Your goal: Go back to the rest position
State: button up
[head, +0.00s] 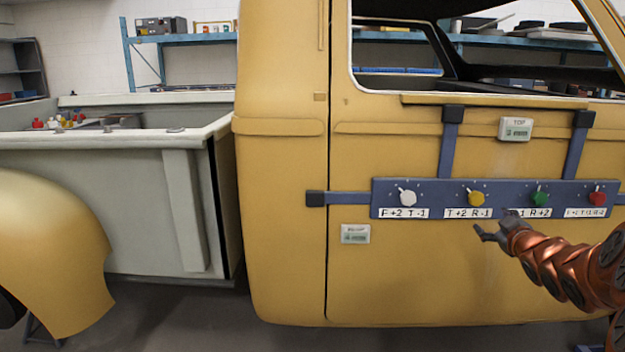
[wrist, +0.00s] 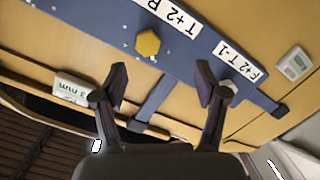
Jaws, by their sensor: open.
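My gripper (head: 485,235) is at the end of my copper-coloured arm, at the right of the head view. It is in front of the yellow door, just below the blue panel, under the yellow knob (head: 476,199). In the wrist view my gripper (wrist: 163,85) has its two dark fingers apart with nothing between them. The blue panel (head: 437,188) carries a white knob (head: 407,197), the yellow knob, a green knob (head: 540,198) and a red knob (head: 597,198), with labels below. The green knob's label is partly hidden by my gripper.
The yellow door (head: 420,270) stands close behind my gripper. Small displays are on it, one at the top (head: 516,129) and one lower left (head: 355,234). A pale truck bed (head: 90,205) and a loose yellow fender (head: 50,250) are at left. Blue shelves (head: 180,38) stand behind.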

jog(key=s+a+f+m+g+h, duration=0.1)
jog(key=s+a+f+m+g, duration=0.1)
jog(key=s+a+f+g, duration=0.55)
jog(key=s+a+f+m+g, duration=0.35)
jog(key=s+a, duration=0.55)
jog(key=s, duration=0.3)
jog(key=s+a+f+g+y, duration=0.15)
jog(key=s+a+g, duration=0.4)
jog(key=s, duration=0.85)
jog(key=s+a+f+g+y, duration=0.1)
jog(key=s+a+f+g, duration=0.1)
jog(key=s+a, duration=0.95)
jog(key=s+d+r+p, duration=0.2)
jog(key=s+r+p, duration=0.1)
jog(key=r+p, duration=1.3)
jog(key=shift+p+v, duration=0.3)
jog(key=shift+v, duration=0.65)
jog(key=shift+s+d+t, duration=0.1)
jog(key=shift+s+t, duration=0.1)
jog(key=shift+t, duration=0.05)
jog(key=shift+c, duration=0.3)
